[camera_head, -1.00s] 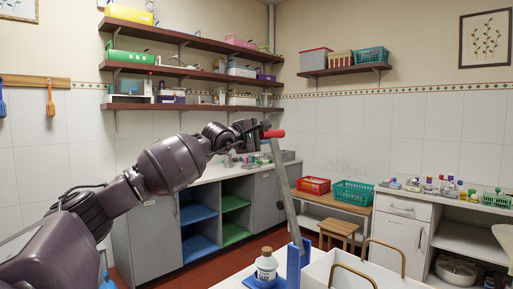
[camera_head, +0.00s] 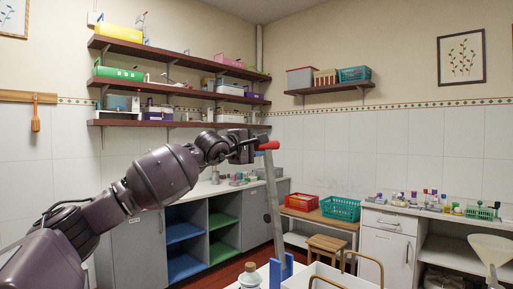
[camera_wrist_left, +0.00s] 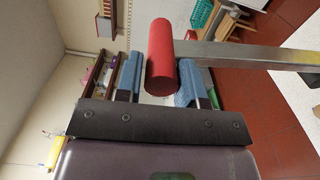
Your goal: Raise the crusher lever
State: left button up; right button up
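The crusher lever is a long grey bar (camera_head: 273,205) with a red handle (camera_head: 268,145) at its top end. It stands nearly upright, leaning slightly left, in a blue bracket (camera_head: 281,272) at the bottom of the head view. My left gripper (camera_head: 256,147) is at the handle. In the left wrist view the red handle (camera_wrist_left: 160,55) lies between the two blue-padded fingers, close against them, and the bar (camera_wrist_left: 240,55) runs off to the right. The left gripper looks shut on the handle. My right gripper is not in view.
A white bottle (camera_head: 250,278) and a white box (camera_head: 325,278) with tan handles stand near the lever's base. Behind are a grey cabinet (camera_head: 140,248), a low bench with red (camera_head: 302,203) and teal (camera_head: 341,209) baskets, and a stool (camera_head: 326,244). Room air around the lever is clear.

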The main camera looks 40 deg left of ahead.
pick_arm(q)
jog(key=o, duration=0.3)
jog(key=shift+o, duration=0.2)
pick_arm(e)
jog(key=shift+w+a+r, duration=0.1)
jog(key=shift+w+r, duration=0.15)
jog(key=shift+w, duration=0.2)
pick_arm(q)
jog(key=s+b, duration=0.1)
jog(key=s, duration=0.9)
jog(key=shift+s+a+b, duration=0.25)
jog(key=shift+a+b, duration=0.1)
jog(key=shift+a, duration=0.1)
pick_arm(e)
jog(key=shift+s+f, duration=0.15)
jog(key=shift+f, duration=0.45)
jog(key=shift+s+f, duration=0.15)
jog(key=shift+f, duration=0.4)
pick_arm(q)
jog(key=shift+s, duration=0.1)
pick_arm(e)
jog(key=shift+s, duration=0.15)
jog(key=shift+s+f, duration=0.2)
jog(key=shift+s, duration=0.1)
